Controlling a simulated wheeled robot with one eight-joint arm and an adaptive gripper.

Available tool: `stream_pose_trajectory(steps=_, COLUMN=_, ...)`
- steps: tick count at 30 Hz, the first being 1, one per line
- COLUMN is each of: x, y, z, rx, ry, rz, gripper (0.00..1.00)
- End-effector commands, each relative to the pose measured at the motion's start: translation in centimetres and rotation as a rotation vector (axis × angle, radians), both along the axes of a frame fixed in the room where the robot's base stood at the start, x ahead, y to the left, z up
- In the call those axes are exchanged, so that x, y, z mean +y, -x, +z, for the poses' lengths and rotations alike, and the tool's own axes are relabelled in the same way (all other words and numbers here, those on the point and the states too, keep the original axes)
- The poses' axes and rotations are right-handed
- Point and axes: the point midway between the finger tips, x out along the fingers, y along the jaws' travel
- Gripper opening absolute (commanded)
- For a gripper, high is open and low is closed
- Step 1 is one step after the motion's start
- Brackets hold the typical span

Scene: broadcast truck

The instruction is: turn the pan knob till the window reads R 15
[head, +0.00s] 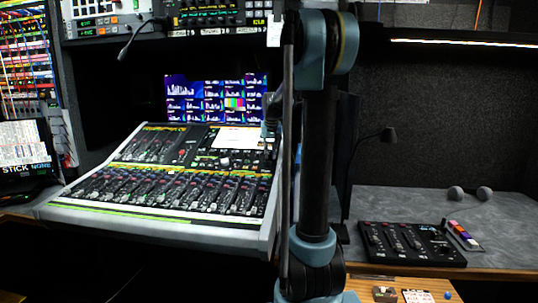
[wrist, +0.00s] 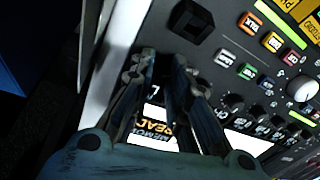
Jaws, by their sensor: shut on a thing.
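My gripper (wrist: 161,68) reaches down to the mixing console (head: 62,201) in the wrist view. Its two dark fingers are close together, shut on a small dark thing that I take to be the pan knob; the fingers hide most of it. A white letter like an L shows on the panel just below the fingertips. In the head view my arm covers part of the console's right side, and the gripper cannot be made out clearly. No window reading can be read in either view.
A black square part (wrist: 190,20) stands just beyond the fingertips. Coloured buttons (wrist: 272,42) and a white round knob (wrist: 301,88) lie to the right. A small black control panel (head: 408,242) stands at right.

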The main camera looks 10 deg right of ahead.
Motion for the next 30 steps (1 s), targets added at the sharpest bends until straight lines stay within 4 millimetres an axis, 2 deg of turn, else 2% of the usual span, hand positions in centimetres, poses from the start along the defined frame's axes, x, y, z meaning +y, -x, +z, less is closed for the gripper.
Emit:
stream_pose_trajectory(steps=21, x=0.09, y=0.12, z=-0.01, rx=-0.076, ry=-0.240, rz=-0.583, gripper=0.00)
stream_pose_trajectory(steps=30, x=0.09, y=0.10, z=-0.02, rx=-0.101, ry=-0.313, rz=-0.766, gripper=0.00)
